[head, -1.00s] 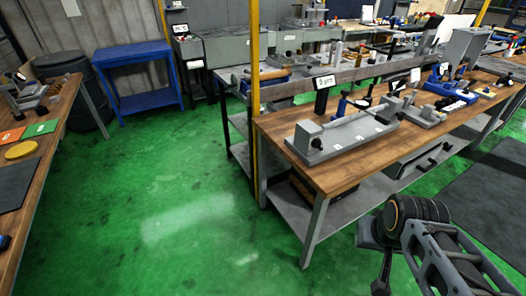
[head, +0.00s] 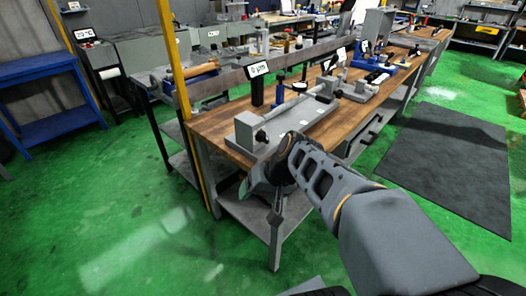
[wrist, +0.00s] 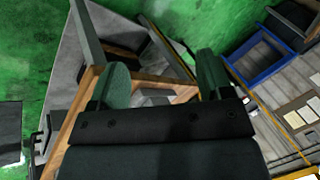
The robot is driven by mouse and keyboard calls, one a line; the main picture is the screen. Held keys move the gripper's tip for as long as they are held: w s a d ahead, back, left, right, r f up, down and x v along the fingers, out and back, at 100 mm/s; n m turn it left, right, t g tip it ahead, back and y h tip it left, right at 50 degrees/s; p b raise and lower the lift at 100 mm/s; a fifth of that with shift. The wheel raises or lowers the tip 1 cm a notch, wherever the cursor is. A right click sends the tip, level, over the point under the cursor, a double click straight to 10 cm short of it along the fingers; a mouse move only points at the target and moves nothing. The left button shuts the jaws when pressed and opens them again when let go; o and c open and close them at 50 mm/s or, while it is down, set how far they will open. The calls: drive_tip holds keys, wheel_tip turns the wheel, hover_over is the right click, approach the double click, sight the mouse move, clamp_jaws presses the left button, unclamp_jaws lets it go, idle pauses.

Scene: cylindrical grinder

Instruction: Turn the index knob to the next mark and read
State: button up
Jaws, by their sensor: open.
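A grey fixture (head: 285,127) with a long flat bed lies on the wooden bench in the head view. A small dark knob (head: 261,136) sits on the block at its near left end; I cannot tell whether it is the index knob, and no marks are legible. A small display (head: 257,69) stands behind the fixture on a black post; its text is too small to read surely. My gripper (wrist: 160,77) is open and empty in the wrist view, its two fingers apart. In the head view my arm reaches toward the bench's near edge and hides part of it.
The wooden bench (head: 217,127) has a grey lower shelf and metal legs close to my arm. A yellow post (head: 173,62) stands at its left end. A dark mat (head: 447,160) lies at right. The green floor at left is open, before a blue table (head: 38,67).

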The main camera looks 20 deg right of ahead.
drive_tip(key=w+d+f+m+t+y+b, duration=0.35)
drive_tip(key=w+d+f+t+b, duration=0.2)
drive_tip(key=w+b, duration=0.3)
drive_tip(key=m+t+b, duration=0.3)
drive_tip(key=t+b, duration=0.4)
approach(267, 141)
drive_tip(key=shift+n, duration=0.25)
drive_tip(key=x, duration=0.9)
drive_tip(key=shift+w+a, duration=0.35)
drive_tip(key=shift+w, duration=0.3)
drive_tip(key=c, duration=0.9)
